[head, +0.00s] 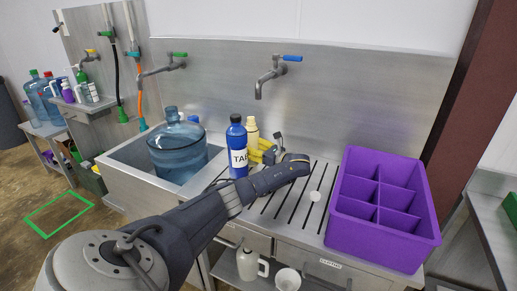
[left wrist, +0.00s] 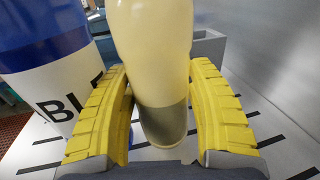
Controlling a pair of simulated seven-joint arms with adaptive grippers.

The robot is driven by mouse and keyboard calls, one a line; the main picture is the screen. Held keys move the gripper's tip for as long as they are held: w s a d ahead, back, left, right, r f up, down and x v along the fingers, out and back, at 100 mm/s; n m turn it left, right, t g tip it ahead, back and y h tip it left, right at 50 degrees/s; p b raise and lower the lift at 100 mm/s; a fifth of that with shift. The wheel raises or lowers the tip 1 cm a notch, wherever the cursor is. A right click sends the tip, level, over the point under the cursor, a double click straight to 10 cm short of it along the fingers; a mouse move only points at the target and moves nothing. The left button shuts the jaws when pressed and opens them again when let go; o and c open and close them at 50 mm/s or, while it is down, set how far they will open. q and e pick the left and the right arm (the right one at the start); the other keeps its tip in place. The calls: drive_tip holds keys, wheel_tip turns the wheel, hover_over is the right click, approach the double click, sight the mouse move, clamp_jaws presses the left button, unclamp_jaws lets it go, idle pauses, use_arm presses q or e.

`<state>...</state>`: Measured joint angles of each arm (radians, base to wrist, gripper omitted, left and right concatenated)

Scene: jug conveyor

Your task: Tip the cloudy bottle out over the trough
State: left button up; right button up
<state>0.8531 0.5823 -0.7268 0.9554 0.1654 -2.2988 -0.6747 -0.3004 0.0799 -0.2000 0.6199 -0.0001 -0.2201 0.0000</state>
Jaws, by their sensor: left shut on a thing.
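The cloudy bottle (left wrist: 150,60) is cream-coloured with a grey band low on its side. My left gripper (left wrist: 160,85) has its yellow fingers on both sides of it, shut on it. In the head view the bottle's cream top (head: 251,125) shows behind a blue bottle, and its lower part is hidden. It looks upright over the slotted steel drainboard (head: 285,205). I cannot tell whether its base touches the board. The steel trough (head: 124,163) is to the left, with a large clear blue jug (head: 178,155) in it. My right gripper is not in view.
A blue bottle (head: 237,137) with a white label stands close beside the gripper, also large in the left wrist view (left wrist: 45,60). A purple divided crate (head: 385,235) is at the right. Wall taps (head: 268,75) overhang the back. A white jug (head: 250,264) sits below.

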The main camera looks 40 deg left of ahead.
use_arm(q)
drive_tip(key=shift+w+d+r+n, duration=0.1)
drive_tip(key=shift+r+n, duration=0.15)
drive_tip(key=shift+n, duration=0.05)
drive_tip(key=shift+w+d+r+n+h, duration=0.25)
drive_tip(key=shift+w+n+h, duration=0.2)
drive_tip(key=shift+w+n, duration=0.1)
drive_tip(key=shift+w+d+r+n+h, duration=0.2)
drive_tip(key=shift+w+n+h, duration=0.25)
drive_tip(key=shift+n, duration=0.1)
drive_tip(key=shift+w+d+n+t+h, duration=0.3)
drive_tip(key=shift+w+n+t+h, duration=0.1)
drive_tip(key=shift+w+n, duration=0.2)
drive_tip(key=shift+w+d+n+t+h, duration=0.35)
drive_tip(key=shift+w+n+t+h, duration=0.2)
drive_tip(key=shift+n, duration=0.25)
drive_tip(key=shift+w, duration=0.1)
drive_tip(key=shift+w+d+n+h, duration=0.15)
drive_tip(key=shift+w+n+h, duration=0.05)
drive_tip(key=shift+n+h, duration=0.1)
drive_tip(key=shift+f, duration=0.1)
